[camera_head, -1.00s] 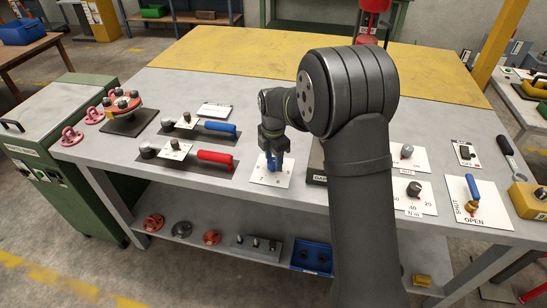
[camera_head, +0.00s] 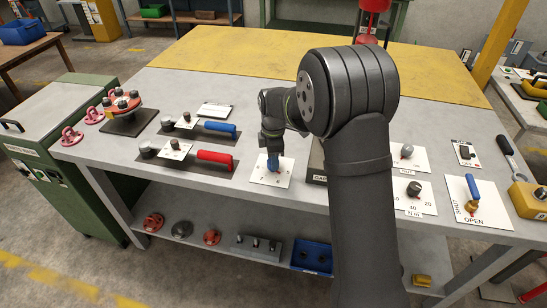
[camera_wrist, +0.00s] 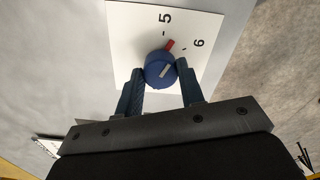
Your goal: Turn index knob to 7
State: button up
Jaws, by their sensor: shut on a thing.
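The blue index knob (camera_wrist: 155,73) sits on a square white dial plate (camera_wrist: 130,30). The other numbers are hidden or out of view. My gripper (camera_wrist: 160,75) is shut on the knob, one blue-grey finger on each side. In the head view, the gripper (camera_head: 272,150) is over the white plate (camera_head: 259,176), with the knob mostly hidden.
Plates with a red handle (camera_head: 214,157) and a blue handle (camera_head: 220,127) lie to the left. To the right are small dial plates (camera_head: 405,205) and a blue lever on a SHUT/OPEN plate (camera_head: 485,215). A dark block, partly hidden, stands just right of the knob plate.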

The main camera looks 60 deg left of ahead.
jog(key=m, duration=0.4)
jog(key=shift+m, duration=0.3)
jog(key=m, duration=0.5)
jog(key=shift+s, duration=0.1)
jog(key=m, duration=0.9)
jog(key=shift+m, duration=0.3)
jog(key=o, duration=1)
